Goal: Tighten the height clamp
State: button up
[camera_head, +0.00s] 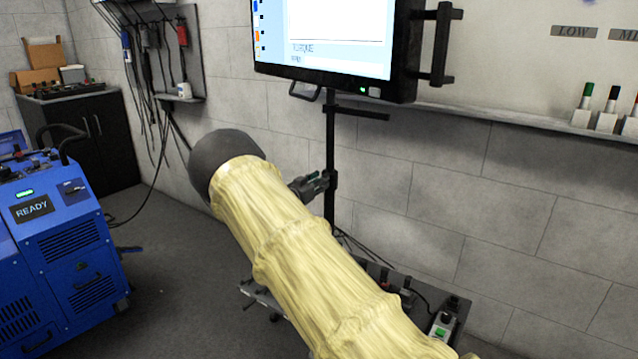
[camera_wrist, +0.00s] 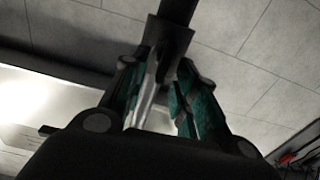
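The height clamp (camera_head: 332,181) is a dark collar on the black monitor pole (camera_head: 329,140). In the wrist view the black collar (camera_wrist: 167,40) sits on the pole at the top middle, with a silver-grey lever (camera_wrist: 147,98) reaching down from it. My gripper (camera_head: 316,183) is at the clamp, left of the pole, partly hidden behind my yellow-sleeved arm. In the wrist view my gripper (camera_wrist: 157,72) has its teal-padded fingers apart on either side of the lever. The lever lies close to the left finger, with a gap to the right one. Whether the left finger touches it cannot be told.
The pole carries a large monitor (camera_head: 335,45) above the clamp. The pole's base has cables and a small box with a green button (camera_head: 441,326). A blue machine (camera_head: 60,235) stands at left. The grey block wall (camera_head: 440,200) is close behind the pole.

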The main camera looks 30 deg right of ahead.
jog(key=shift+r, duration=0.1)
grip_shut()
jog(key=shift+s+m, duration=0.1)
jog(key=shift+m, duration=0.2)
jog(key=m+b, duration=0.1)
jog(key=m, duration=0.3)
jog(key=s+m+b, duration=0.1)
jog(key=m+b, duration=0.1)
jog(key=m, duration=0.2)
jog(key=d+f+m+b, duration=0.1)
jog(key=m+b, duration=0.1)
jog(key=m, duration=0.2)
jog(key=shift+s+m, duration=0.25)
jog(key=shift+m, duration=0.05)
jog(key=m+b, duration=0.1)
jog(key=m, duration=0.1)
jog(key=m+b, duration=0.2)
jog(key=m, duration=0.1)
jog(key=shift+s+f, duration=0.1)
jog(key=shift+f, duration=0.25)
jog(key=shift+b, duration=0.3)
